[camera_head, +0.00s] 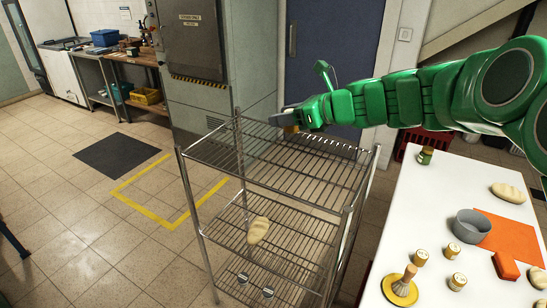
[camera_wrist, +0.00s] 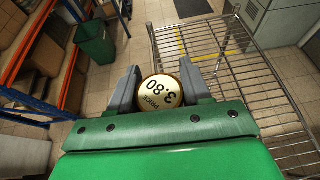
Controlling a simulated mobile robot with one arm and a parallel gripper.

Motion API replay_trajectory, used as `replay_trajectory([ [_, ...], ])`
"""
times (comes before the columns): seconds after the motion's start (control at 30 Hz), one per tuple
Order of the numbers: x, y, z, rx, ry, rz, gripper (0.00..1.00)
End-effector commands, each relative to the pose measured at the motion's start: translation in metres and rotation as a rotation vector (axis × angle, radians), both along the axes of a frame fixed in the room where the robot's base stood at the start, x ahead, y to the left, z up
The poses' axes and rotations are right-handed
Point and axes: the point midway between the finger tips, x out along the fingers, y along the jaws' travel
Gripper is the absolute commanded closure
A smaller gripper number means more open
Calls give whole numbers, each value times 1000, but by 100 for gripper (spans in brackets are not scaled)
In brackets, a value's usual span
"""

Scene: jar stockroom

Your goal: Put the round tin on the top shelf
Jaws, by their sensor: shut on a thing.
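A round tin (camera_wrist: 160,92) with a gold rim and a price label reading 3.80 on top is held between the two fingers of my gripper (camera_wrist: 162,88). In the head view my gripper (camera_head: 290,118) reaches in from the right, and a small orange-brown part of the tin (camera_head: 291,129) shows beneath it. The tin appears above the far edge of the wire rack's top shelf (camera_head: 270,160); the height gap cannot be told. In the wrist view the top shelf (camera_wrist: 235,65) lies mostly to the right of the tin. The top shelf looks empty.
A bread loaf (camera_head: 258,230) lies on the middle shelf, with small items on the bottom one. The white table (camera_head: 425,205) at right holds a grey round pot (camera_head: 472,228), gold-lidded containers (camera_head: 422,256), a brush and an orange mat. Rack posts rise at the corners.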

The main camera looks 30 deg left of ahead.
Motion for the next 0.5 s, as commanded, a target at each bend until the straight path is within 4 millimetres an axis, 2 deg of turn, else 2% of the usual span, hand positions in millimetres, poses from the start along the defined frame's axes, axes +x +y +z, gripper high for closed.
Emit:
replay_trajectory([
  [0.17,-19,20,0,0,-1,48,82],
  [0.4,-18,19,-37,1,3,45,82],
  [0.5,-17,19,-46,1,1,44,82],
])
